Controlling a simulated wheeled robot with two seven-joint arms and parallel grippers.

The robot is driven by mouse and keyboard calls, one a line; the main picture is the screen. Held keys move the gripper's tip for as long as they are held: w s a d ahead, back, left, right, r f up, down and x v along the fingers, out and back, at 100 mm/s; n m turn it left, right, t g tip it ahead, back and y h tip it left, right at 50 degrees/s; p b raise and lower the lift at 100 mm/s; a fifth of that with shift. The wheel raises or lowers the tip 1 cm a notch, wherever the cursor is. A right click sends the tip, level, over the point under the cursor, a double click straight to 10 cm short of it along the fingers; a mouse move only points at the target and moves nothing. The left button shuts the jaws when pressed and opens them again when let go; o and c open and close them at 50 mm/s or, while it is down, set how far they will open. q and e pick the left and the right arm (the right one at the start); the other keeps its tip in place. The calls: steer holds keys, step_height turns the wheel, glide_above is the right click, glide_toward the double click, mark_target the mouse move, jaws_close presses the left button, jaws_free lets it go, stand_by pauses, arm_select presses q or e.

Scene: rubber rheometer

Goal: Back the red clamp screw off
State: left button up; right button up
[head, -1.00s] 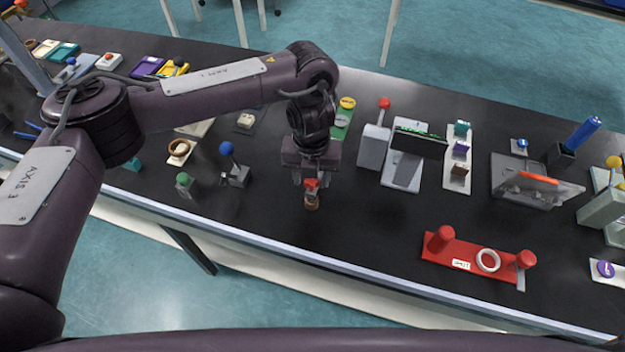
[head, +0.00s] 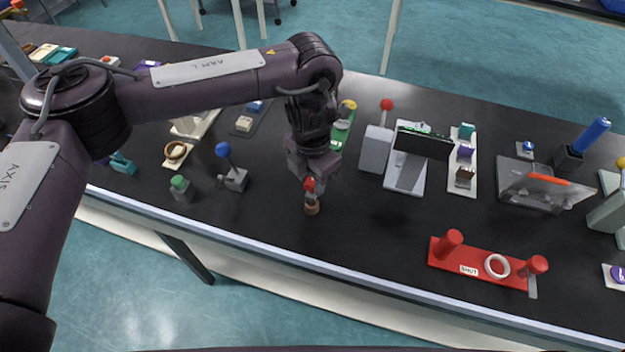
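The red clamp screw (head: 310,185) stands upright on a small brownish base (head: 311,207) near the front edge of the black bench. My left gripper (head: 312,182) points down over it from above. Its fingers are at the two sides of the red head and appear closed on it; they hide part of the head. My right gripper is not in view.
A blue-knobbed lever (head: 224,150) and a green-capped post (head: 180,186) stand to the left. A grey device with a red ball (head: 386,104) and a dark screen (head: 425,143) stands to the right. A red plate (head: 452,262) lies front right. Bench between is clear.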

arm_select(q)
steer(key=c, duration=0.5)
steer(key=shift+r+n+p, duration=0.15)
steer(key=shift+n+p, duration=0.5)
steer(key=shift+n, duration=1.15)
steer(key=shift+n+p, duration=0.3)
steer(key=shift+n, duration=0.2)
steer(key=shift+s+n+p, duration=0.1)
steer(key=shift+n+p, duration=0.65)
steer(key=shift+n, duration=1.05)
steer(key=shift+f+n, duration=0.2)
steer(key=shift+n, duration=0.3)
steer(key=shift+p, duration=0.35)
